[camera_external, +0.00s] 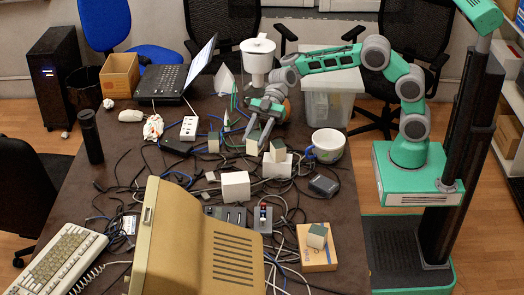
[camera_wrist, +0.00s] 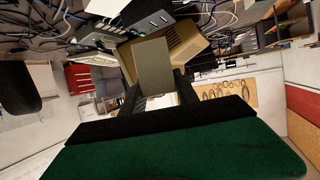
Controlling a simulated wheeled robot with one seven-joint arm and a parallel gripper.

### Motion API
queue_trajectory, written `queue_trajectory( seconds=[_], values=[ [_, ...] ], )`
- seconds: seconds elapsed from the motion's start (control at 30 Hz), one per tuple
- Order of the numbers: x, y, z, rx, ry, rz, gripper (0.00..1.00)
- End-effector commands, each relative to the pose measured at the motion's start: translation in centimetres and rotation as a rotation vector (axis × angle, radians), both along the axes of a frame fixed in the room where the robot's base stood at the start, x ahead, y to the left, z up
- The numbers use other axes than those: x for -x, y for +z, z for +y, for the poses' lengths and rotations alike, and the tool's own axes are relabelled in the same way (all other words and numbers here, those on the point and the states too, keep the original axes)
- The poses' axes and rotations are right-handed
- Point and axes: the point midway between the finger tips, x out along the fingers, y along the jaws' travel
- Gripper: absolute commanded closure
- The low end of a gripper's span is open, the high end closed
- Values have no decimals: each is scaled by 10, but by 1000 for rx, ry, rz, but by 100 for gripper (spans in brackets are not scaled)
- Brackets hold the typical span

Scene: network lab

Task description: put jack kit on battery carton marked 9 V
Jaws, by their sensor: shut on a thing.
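My gripper (camera_external: 260,132) points down over the cluttered middle of the table, its fingers shut on a small box. That box, which I take to be the jack kit, shows a grey-green face between the fingers in the wrist view (camera_wrist: 153,65) and as a small pale block at the fingertips in the external view (camera_external: 252,146). Similar small boxes stand at its left (camera_external: 213,143) and right (camera_external: 278,151); the right one sits on a white carton (camera_external: 275,168). Another white carton (camera_external: 236,187) stands nearer the camera with a bare top. No 9 V marking is readable.
Cables cover much of the table. An orange flat box (camera_external: 318,260) carries another small box (camera_external: 317,236).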

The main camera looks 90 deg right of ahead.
Motion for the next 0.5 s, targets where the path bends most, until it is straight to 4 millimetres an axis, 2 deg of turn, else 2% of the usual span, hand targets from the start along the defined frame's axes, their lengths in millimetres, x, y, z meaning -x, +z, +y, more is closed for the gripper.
queue_trajectory(
  seconds=[0.07,0.2,0.3,0.5],
  values=[
    [-21,-9,7,-1,2,2,100],
    [-46,-42,13,0,2,2,100],
    [-58,-56,15,-1,1,-1,100],
    [-67,-78,18,-1,2,4,100]
  ],
)
